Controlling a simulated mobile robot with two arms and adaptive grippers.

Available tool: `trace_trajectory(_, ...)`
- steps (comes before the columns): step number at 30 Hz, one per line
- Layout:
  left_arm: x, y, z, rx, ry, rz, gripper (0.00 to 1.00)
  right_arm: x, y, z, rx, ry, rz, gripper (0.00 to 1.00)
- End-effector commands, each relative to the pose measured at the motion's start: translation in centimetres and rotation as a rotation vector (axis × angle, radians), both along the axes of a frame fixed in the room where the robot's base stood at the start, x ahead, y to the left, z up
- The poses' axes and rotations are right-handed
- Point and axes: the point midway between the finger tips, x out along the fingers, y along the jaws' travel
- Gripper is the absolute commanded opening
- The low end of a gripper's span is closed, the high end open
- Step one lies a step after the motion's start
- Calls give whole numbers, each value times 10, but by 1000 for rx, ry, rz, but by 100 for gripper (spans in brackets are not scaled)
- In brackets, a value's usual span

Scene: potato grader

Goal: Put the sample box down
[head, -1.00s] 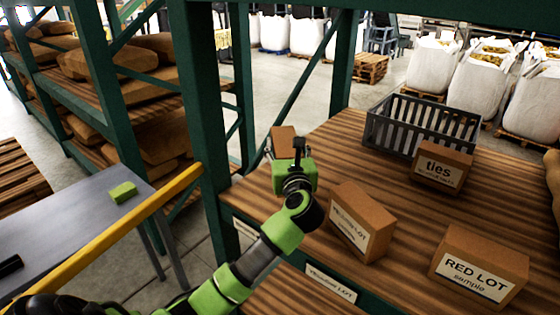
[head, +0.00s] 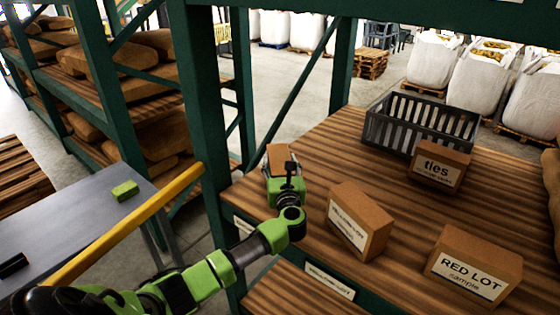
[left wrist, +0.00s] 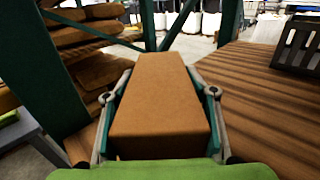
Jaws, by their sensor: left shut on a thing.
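My left gripper (head: 281,171) is shut on a brown cardboard box, the sample box (head: 280,158), at the left end of the wooden shelf (head: 322,146). In the left wrist view the box (left wrist: 160,100) fills the middle, with one finger along each side. Its label does not show. The box is over the shelf boards or on them; I cannot tell whether its underside touches, as the gripper hides it in the head view. My right gripper is not in view.
A box labelled yellow lot (head: 360,222), a RED LOT sample box (head: 474,265), a ties box (head: 440,166) and a grey crate (head: 421,122) stand on the shelf. A green upright (head: 207,90) is close left. The boards between the held box and the crate are clear.

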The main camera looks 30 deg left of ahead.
Motion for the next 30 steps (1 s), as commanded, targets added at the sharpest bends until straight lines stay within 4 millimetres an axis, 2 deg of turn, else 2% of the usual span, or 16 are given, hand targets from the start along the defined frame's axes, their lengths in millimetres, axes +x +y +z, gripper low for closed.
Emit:
trace_trajectory(1, 1, 0, 5, 3, -8, 0, 0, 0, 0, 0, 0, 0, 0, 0)
trace_trajectory(8, 1, 0, 2, 2, -7, 1, 0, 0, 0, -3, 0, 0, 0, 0)
trace_trajectory(9, 0, 0, -3, -1, -1, 1, 54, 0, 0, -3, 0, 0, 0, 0)
trace_trajectory(11, 0, 0, -2, -1, -1, 1, 69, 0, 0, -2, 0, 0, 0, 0)
trace_trajectory(24, -1, -1, 0, -1, 0, 0, 71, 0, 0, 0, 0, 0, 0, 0)
trace_trajectory(30, -21, -19, -3, -6, 0, -3, 71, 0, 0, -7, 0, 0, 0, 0)
